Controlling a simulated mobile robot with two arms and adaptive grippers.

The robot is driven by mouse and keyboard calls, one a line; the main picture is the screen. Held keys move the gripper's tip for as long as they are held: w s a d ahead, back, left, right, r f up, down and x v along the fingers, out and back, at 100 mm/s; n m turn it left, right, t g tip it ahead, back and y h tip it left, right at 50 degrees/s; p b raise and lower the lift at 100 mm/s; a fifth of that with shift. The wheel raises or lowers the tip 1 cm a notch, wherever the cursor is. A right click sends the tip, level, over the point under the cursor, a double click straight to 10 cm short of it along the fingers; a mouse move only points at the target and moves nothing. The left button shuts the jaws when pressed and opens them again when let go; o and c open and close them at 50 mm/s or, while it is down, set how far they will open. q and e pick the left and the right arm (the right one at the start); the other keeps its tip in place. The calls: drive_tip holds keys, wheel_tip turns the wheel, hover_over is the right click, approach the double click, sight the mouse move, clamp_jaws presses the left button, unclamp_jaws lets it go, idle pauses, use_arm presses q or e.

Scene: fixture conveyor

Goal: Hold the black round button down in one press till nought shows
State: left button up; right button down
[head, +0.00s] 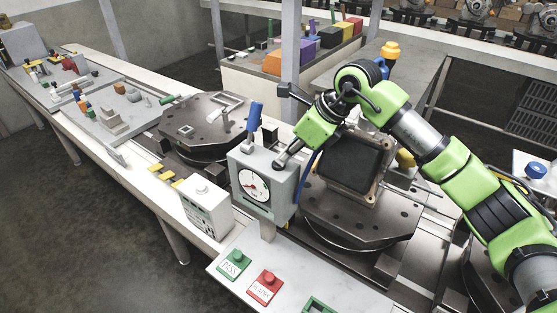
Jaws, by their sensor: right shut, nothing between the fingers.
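A grey box (284,202) with a round white dial (254,186) stands at the middle of the bench. The dial has a red part and a dark needle; I cannot read its value. A lever with a blue handle (254,117) stands up from the box's top. My right gripper (283,162) is shut and empty, its tips pointing down at the right part of the box's top. The black round button is not clear to see; the fingertips cover that spot, and I cannot tell whether they touch it. My left gripper is not in view.
A small white box (205,209) stands left of the dial box. A green PASS button (235,258) and a red button (266,286) sit on the front panel. A dark square part in a frame (352,166) stands close behind my right gripper.

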idle(0.4)
wheel_tip(320, 180, up, 6)
drive_tip(key=shift+f+p, duration=0.1)
drive_tip(key=shift+p, duration=1.1)
